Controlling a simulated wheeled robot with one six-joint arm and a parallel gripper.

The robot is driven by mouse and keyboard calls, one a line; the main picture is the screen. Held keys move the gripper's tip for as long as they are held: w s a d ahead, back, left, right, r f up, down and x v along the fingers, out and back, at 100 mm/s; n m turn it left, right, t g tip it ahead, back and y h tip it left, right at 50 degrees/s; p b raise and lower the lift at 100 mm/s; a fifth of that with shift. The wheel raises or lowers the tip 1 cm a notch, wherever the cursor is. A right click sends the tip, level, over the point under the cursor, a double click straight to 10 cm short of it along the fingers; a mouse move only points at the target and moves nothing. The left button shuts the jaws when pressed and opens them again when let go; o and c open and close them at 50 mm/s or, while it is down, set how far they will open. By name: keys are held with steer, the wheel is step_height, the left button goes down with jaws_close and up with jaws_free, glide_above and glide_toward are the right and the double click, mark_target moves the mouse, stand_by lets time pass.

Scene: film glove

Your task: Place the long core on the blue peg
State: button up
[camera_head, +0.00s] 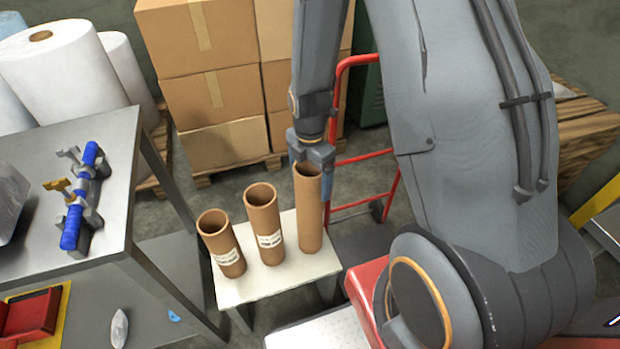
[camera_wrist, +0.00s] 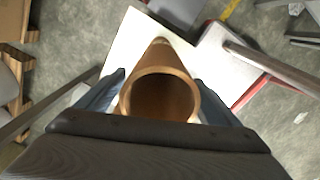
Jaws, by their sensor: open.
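Three brown cardboard cores stand upright on a small white stool (camera_head: 255,287). The long core (camera_head: 309,215) is the tallest, on the right; its open top faces the camera in the wrist view (camera_wrist: 160,95). The middle core (camera_head: 263,226) and the short core (camera_head: 220,243) carry white labels. My gripper (camera_head: 313,168) is at the top of the long core, pointing down, with one finger on each side of the tube. It is open; contact with the wall cannot be told. The blue peg (camera_head: 72,226) lies along a grey bracket on the metal table at left.
The metal table (camera_head: 115,200) stands left of the stool, its edge close to the short core. Stacked cartons (camera_head: 205,100) and a red hand truck (camera_head: 362,62) are behind. White film rolls (camera_head: 60,70) stand at the back left.

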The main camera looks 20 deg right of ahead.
step_height(320, 180, up, 12)
steer(key=b, duration=0.2)
steer(key=s+r+m, duration=0.4)
steer(key=s+m, duration=0.7)
steer(key=m, duration=1.1)
steer(key=shift+t, duration=0.4)
